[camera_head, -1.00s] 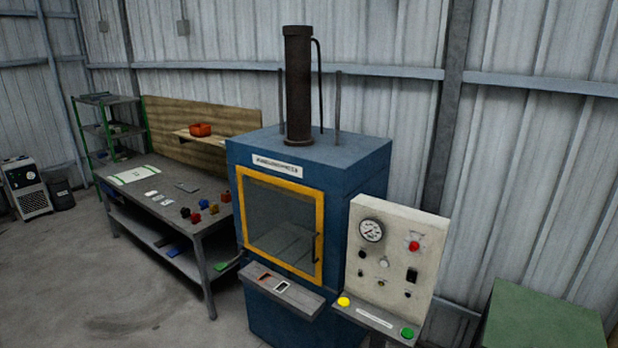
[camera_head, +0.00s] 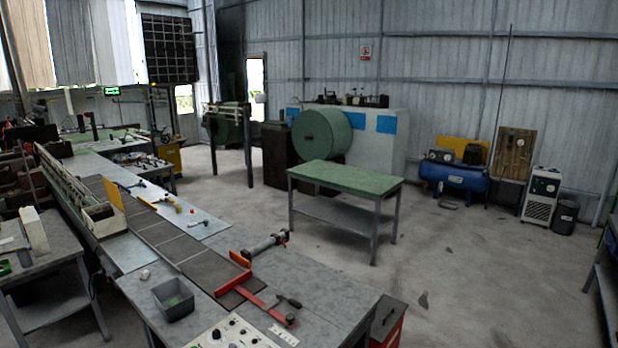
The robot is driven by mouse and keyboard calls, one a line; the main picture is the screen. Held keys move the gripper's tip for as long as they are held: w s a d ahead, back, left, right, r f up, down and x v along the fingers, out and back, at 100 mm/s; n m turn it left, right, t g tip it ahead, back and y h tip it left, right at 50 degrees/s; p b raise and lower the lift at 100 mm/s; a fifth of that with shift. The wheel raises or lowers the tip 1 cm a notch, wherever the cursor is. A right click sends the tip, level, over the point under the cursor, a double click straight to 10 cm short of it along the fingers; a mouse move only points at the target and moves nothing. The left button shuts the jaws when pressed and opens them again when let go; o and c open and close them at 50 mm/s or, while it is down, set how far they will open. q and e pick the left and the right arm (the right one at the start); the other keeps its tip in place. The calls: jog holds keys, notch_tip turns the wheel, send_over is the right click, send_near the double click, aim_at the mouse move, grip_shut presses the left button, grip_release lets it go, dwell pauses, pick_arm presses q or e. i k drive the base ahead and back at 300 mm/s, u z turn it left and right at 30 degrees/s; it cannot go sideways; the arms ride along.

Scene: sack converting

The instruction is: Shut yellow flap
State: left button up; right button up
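Neither of my grippers is in view.
A grey bin (camera_head: 173,299), a red clamp-like frame (camera_head: 243,285) and a control panel (camera_head: 232,334) sit on the near bench. A green-topped table (camera_head: 346,178) stands mid-floor, with a blue compressor (camera_head: 454,178) behind it. Open concrete floor (camera_head: 470,260) lies to the right.

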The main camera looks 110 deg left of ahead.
aim_at(112, 189)
jog(key=u, duration=2.4)
jog(key=i, duration=6.15)
jog(key=u, duration=2.65)
jog(key=i, duration=1.9)
